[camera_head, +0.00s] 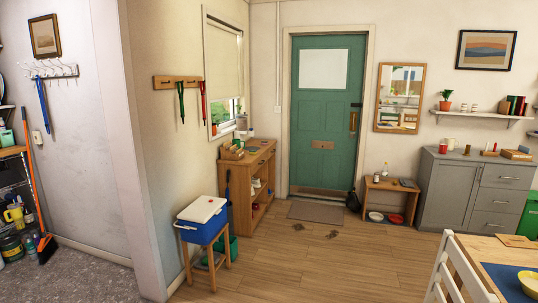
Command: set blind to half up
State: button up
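A cream roller blind (223,63) hangs in the window on the left wall, left of the green door. It covers the upper part of the window, and its lower edge sits a little below the middle. Below it the bare glass (221,112) shows greenery outside. I cannot make out a cord or chain on the blind. My gripper is not in this view.
A wooden cabinet (246,187) stands below and right of the window. A stool (203,262) with a blue and white cooler (202,218) stands in front of it. The wooden floor (310,275) in the middle is clear. A table and chair are at front right.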

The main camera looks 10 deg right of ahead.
aim_at(217, 94)
jog(key=i+z, duration=0.25)
jog(key=i, duration=4.25)
jog(key=i+l+u, duration=0.15)
jog(key=i, duration=1.6)
jog(key=i+u, duration=0.35)
jog(key=k+l, duration=0.05)
jog(key=k, duration=0.05)
